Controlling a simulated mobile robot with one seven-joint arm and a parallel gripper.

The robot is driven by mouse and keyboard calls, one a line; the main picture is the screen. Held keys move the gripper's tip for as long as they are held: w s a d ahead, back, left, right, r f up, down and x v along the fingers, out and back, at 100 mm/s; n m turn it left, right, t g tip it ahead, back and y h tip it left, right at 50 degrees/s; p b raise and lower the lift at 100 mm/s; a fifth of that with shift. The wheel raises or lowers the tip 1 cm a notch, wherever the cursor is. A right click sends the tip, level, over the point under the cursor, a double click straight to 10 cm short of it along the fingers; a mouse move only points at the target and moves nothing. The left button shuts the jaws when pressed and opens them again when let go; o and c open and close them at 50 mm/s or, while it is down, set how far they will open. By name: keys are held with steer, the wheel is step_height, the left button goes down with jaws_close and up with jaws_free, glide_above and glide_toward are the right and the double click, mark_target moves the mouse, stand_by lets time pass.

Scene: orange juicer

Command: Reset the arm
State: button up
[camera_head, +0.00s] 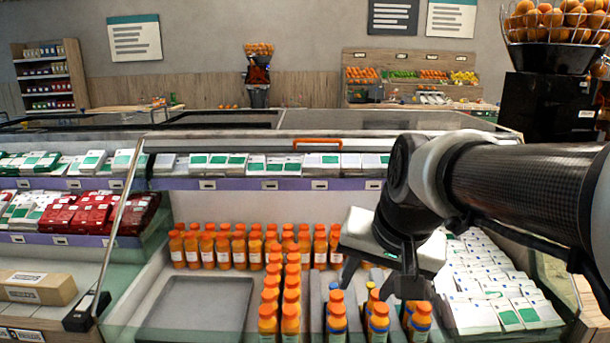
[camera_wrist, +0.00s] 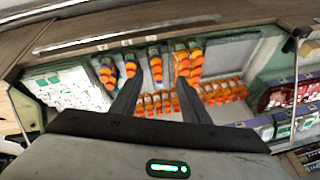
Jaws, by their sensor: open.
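My gripper (camera_head: 378,281) hangs at the end of my arm, which reaches in from the right in the head view. It points down over the refrigerated display case, above the orange juice bottles (camera_head: 291,315) at the front. In the wrist view my gripper (camera_wrist: 158,88) shows two dark fingers spread apart with nothing held between them. Rows of bottles (camera_wrist: 221,92) lie beyond and around the fingertips. In the head view my gripper hides some bottles and part of the case behind it.
White packages (camera_head: 495,300) fill the case's right side. A grey tray (camera_head: 200,308) lies empty left of the bottles. A shelf of white and green packs (camera_head: 267,164) runs behind. A glass divider (camera_head: 125,200) stands at left. An orange juicer (camera_head: 548,95) is at upper right.

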steer(key=s+d+f+n+h, duration=0.1)
steer(key=s+d+f+n, duration=0.2)
steer(key=s, duration=0.8)
step_height(320, 180, up, 23)
steer(key=d+p, duration=0.1)
steer(key=p, duration=2.1)
steer(key=shift+t, duration=0.3)
steer(key=shift+w+d+f, duration=0.1)
